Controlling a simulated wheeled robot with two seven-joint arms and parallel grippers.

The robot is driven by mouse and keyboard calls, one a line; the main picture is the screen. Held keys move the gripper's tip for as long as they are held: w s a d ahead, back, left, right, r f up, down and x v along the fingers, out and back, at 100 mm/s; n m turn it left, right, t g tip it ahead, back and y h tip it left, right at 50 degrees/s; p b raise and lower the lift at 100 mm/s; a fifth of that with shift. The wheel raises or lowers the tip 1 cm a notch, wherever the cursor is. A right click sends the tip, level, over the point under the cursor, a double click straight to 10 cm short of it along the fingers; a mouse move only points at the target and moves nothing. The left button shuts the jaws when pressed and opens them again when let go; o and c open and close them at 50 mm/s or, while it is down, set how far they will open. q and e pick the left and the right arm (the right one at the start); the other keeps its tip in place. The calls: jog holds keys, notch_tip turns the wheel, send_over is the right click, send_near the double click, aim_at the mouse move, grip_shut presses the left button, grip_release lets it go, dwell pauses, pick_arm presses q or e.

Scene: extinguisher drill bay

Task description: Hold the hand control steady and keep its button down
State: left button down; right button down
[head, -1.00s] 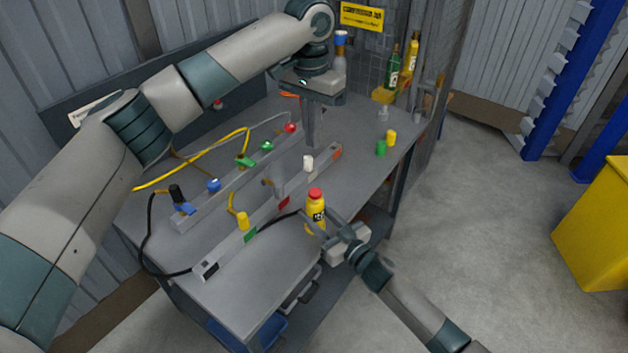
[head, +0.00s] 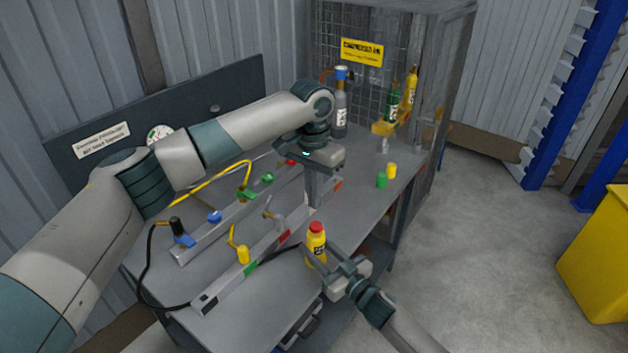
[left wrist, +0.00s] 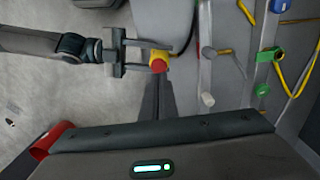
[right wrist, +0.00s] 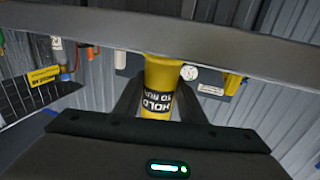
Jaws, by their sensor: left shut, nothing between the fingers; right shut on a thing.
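The hand control (head: 316,250) is a yellow cylinder with a red button (head: 316,227) on top, upright at the bench's front edge. My right gripper (head: 318,264) is shut on its body from the front right. In the right wrist view the yellow body (right wrist: 160,78) sits between the fingers, with a dark "HOLD TO RUN" label. My left gripper (head: 312,204) is shut and empty, pointing down just above the button with a small gap in the head view. The red button (left wrist: 158,66) shows beyond the left fingers in the left wrist view; contact is not clear there.
Two grey rails with coloured valves and a yellow hose (head: 210,178) lie on the bench behind and left. A green cap (head: 382,180) and a yellow cap (head: 391,170) stand at right. A mesh cage with bottles (head: 392,103) is at the back.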

aim_at(314, 226)
pick_arm(q)
jog(key=shift+f, duration=3)
jog(key=shift+f, duration=0.1)
jog(key=shift+s+d+f, duration=0.1)
jog(key=shift+f, duration=0.75)
jog(key=shift+s+f, duration=0.1)
jog(key=shift+f, duration=0.1)
pick_arm(e)
jog(key=shift+r, duration=0.2)
pick_arm(q)
notch_tip(314, 226, up, 15)
jog(key=shift+w+a+f, duration=0.2)
jog(key=shift+w, duration=0.05)
pick_arm(e)
jog(key=shift+f, duration=0.15)
